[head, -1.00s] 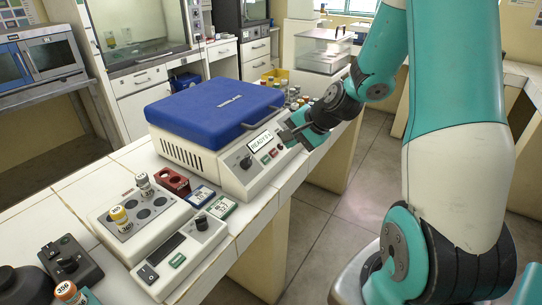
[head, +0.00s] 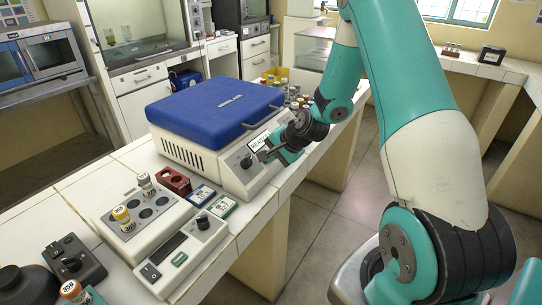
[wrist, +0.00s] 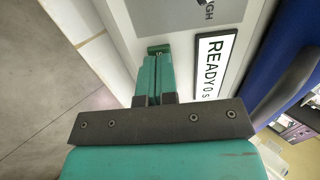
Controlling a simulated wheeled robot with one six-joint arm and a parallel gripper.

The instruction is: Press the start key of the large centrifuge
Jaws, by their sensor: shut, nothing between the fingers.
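The large centrifuge (head: 182,148) stands on the tiled bench with its blue lid (head: 215,108) down. Its front panel has a dark knob (head: 246,162) and a display (head: 258,141), which reads READY in the wrist view (wrist: 208,68). My gripper (head: 266,157) is shut and empty, over the panel just below the display. In the wrist view the fingertips (wrist: 155,58) point at a small green key (wrist: 159,49) and overlap its near edge. I cannot tell whether they touch it. My gripper hides the panel's keys in the head view.
Left of the centrifuge are a small device with round wells (head: 150,228), a red rack (head: 174,181) and a control box with a knob (head: 180,258). Capped bottles (head: 297,98) stand behind my gripper. The bench's front edge drops to open floor.

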